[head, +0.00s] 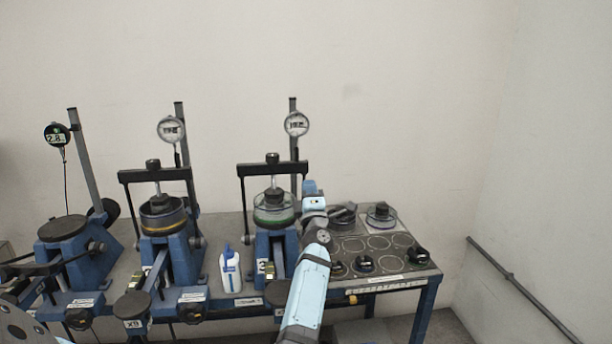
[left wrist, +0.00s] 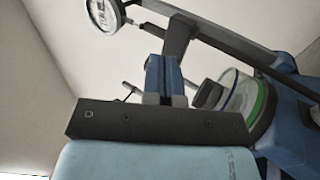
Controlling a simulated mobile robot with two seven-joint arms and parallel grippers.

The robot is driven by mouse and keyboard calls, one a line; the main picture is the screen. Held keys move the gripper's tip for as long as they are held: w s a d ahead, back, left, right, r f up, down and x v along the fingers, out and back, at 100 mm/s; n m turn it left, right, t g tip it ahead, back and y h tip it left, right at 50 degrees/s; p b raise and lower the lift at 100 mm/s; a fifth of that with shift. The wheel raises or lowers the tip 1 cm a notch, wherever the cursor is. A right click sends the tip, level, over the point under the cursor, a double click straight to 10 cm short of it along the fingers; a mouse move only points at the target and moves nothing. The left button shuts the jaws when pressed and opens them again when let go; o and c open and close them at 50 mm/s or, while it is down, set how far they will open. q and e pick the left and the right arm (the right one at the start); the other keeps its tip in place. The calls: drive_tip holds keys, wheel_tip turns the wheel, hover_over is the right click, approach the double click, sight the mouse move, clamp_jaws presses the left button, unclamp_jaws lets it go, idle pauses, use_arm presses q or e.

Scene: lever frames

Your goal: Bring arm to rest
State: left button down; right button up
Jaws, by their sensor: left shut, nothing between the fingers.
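My left arm, light blue, rises from the bottom middle of the head view. Its gripper (head: 309,187) is just right of the third lever frame's green-ringed clear cell (head: 274,208); I cannot tell whether they touch. In the left wrist view the two blue fingers (left wrist: 163,62) are closed together with nothing between them. The green-ringed cell (left wrist: 240,95) shows to their right, and a dial gauge (left wrist: 105,14) shows at the upper left. My right gripper is not in view.
Three blue lever frames stand along the bench (head: 222,303), with gauges on posts. A white bottle (head: 230,270) stands between the second and third. Right of my arm, a grey plate (head: 385,250) with marked circles holds several dark parts. A rail (head: 520,290) runs along the right wall.

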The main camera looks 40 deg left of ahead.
use_arm(q)
drive_tip(key=v, duration=0.5)
drive_tip(key=shift+s+d+f+b, duration=0.2)
drive_tip(key=shift+d+f+b, duration=0.05)
drive_tip(key=shift+d+b, duration=0.1)
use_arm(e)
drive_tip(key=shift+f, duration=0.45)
use_arm(q)
drive_tip(key=s+d+f+m+t+h+p, duration=0.2)
drive_tip(key=s+d+f+m+h, duration=0.2)
drive_tip(key=d+f+m+h, duration=0.5)
drive_tip(key=s+d+f+m+t+h+p, duration=0.2)
drive_tip(key=s+d+f+m+t+h, duration=0.15)
drive_tip(key=d+m+h, duration=0.6)
drive_tip(key=s+d+f+m+g+p, duration=0.1)
drive_tip(key=s+d+f+m+g, duration=0.2)
drive_tip(key=s, duration=0.5)
drive_tip(key=s+d+f+m+g+h+p, duration=0.1)
drive_tip(key=s+d+f+m+g, duration=0.2)
drive_tip(key=s+d+f+m, duration=0.2)
drive_tip(key=s+d+f+m+g+h+p, duration=0.1)
drive_tip(key=s+d+f+m+g, duration=0.3)
drive_tip(key=s+f, duration=0.4)
drive_tip(key=s+p, duration=0.1)
drive_tip(key=s, duration=0.4)
drive_tip(key=shift+f, duration=0.25)
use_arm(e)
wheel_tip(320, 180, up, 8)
